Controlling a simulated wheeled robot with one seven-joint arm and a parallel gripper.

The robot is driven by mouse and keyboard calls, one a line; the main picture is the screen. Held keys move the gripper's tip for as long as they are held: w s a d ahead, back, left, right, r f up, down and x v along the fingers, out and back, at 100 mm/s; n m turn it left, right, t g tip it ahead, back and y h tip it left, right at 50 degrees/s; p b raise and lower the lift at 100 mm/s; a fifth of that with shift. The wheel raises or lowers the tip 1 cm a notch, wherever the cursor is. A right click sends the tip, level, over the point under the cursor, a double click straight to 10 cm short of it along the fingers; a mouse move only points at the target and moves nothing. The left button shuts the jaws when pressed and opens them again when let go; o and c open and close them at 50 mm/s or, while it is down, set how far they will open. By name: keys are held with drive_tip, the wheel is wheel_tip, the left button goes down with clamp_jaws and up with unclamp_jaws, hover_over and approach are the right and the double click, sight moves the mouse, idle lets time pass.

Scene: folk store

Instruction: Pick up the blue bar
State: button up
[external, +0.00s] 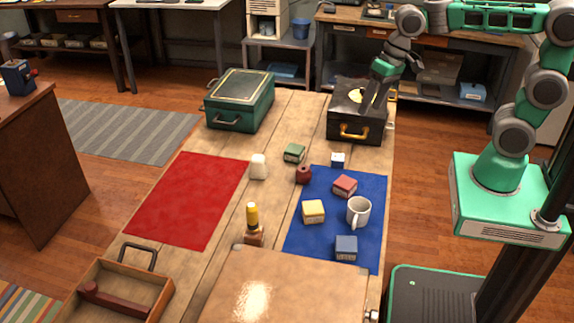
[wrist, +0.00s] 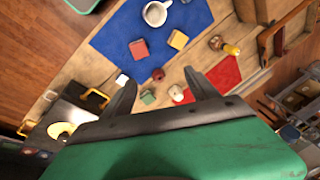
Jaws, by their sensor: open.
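A dark blue block (external: 346,248) lies on the near right part of the blue mat (external: 300,240), below the white mug (external: 358,213). A smaller block with a blue side and a pale top (external: 338,160) sits at the mat's far edge; it also shows in the wrist view (wrist: 122,79). I cannot tell for sure which is the blue bar. My gripper (external: 374,98) is open and empty, high over the far end of the table by the black case. Its two fingers (wrist: 161,94) frame the green block in the wrist view. The dark blue block is not clearly seen there.
A yellow block (external: 313,212), red block (external: 344,186), red jar (external: 303,174), green block (external: 294,153) and white object (external: 259,167) stand nearby. A black case (external: 345,128) and green case (external: 240,100) fill the far end. The red mat (external: 195,200) is clear.

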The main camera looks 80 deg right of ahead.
drive_tip(key=w+d+f+m+g+y+b, duration=0.2)
drive_tip(key=w+d+f+m+b, duration=0.3)
drive_tip(key=w+d+f, duration=0.5)
drive_tip(key=m+g+y+b, duration=0.1)
drive_tip(key=m+g+b, duration=0.1)
drive_tip(key=m, duration=0.4)
approach(338, 157)
drive_tip(key=shift+a+f, duration=0.6)
drive_tip(key=shift+a, duration=0.05)
drive_tip(key=shift+m, duration=0.3)
drive_tip(key=b+x, duration=0.1)
drive_tip(key=x, duration=0.1)
drive_tip(key=b+x, duration=0.2)
drive_tip(key=x, duration=0.1)
drive_tip(key=d+b+x, duration=0.1)
drive_tip(key=x, duration=0.2)
drive_tip(key=shift+f, duration=0.45)
drive_tip(key=c, duration=1.4)
drive_tip(key=shift+c, duration=0.2)
